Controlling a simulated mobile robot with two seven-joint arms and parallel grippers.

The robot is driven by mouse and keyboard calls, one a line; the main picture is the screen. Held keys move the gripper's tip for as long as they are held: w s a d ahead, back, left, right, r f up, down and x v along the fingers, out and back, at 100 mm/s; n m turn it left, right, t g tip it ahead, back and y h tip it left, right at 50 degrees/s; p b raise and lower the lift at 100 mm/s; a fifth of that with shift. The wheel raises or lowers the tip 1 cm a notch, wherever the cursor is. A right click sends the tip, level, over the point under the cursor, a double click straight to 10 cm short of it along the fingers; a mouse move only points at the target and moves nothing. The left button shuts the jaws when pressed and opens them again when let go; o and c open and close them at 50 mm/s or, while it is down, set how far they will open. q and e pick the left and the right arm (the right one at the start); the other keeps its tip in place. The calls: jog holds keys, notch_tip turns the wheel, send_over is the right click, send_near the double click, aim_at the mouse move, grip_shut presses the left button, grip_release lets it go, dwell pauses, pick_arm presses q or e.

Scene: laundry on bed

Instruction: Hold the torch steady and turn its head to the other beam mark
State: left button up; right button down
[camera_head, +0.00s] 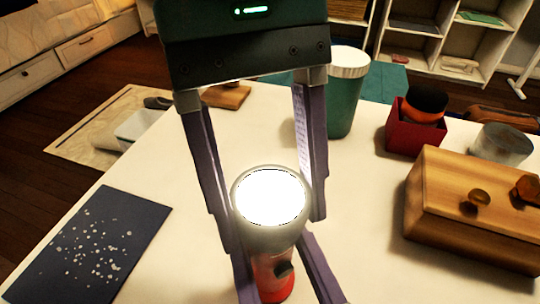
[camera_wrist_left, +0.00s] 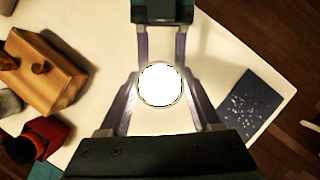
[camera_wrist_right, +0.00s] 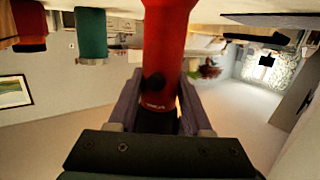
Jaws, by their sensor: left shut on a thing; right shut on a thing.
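The torch stands upright, with a grey head (camera_head: 271,238) around a glowing white lens and a red body (camera_head: 272,284) with a black switch. My left gripper (camera_head: 270,207) comes down from above, its purple fingers shut on the torch head. The lit lens (camera_wrist_left: 160,84) shows between those fingers in the left wrist view. My right gripper (camera_head: 273,262) comes in low from the near side, shut on the red body. In the right wrist view the red body (camera_wrist_right: 167,45) appears upside down between the fingers. I cannot make out the beam marks in any view.
A wooden box (camera_head: 465,225) with knobs stands right. Behind are a teal cup (camera_head: 344,100) with a white lid, a red box (camera_head: 412,135) and a glass bowl (camera_head: 502,146). A dark speckled board (camera_head: 95,245) lies left. Bare white tabletop surrounds the torch.

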pick_arm(q)
jog(key=m+y, duration=0.1)
jog(key=m, duration=0.3)
jog(key=shift+y, duration=0.3)
jog(key=m+y, duration=0.1)
jog(key=m, duration=0.3)
jog(key=shift+m+y, duration=0.4)
jog(key=m+y, duration=0.1)
jog(key=m, duration=0.2)
jog(key=shift+m+t, duration=0.3)
jog(key=shift+t, duration=0.1)
jog(key=shift+m+t+y, duration=0.6)
jog(key=shift+m, duration=1.4)
jog(key=o, duration=1.4)
jog(key=shift+r, duration=0.1)
jog(key=v, duration=1.1)
jog(key=shift+d+r, duration=0.2)
jog(key=shift+r, duration=0.2)
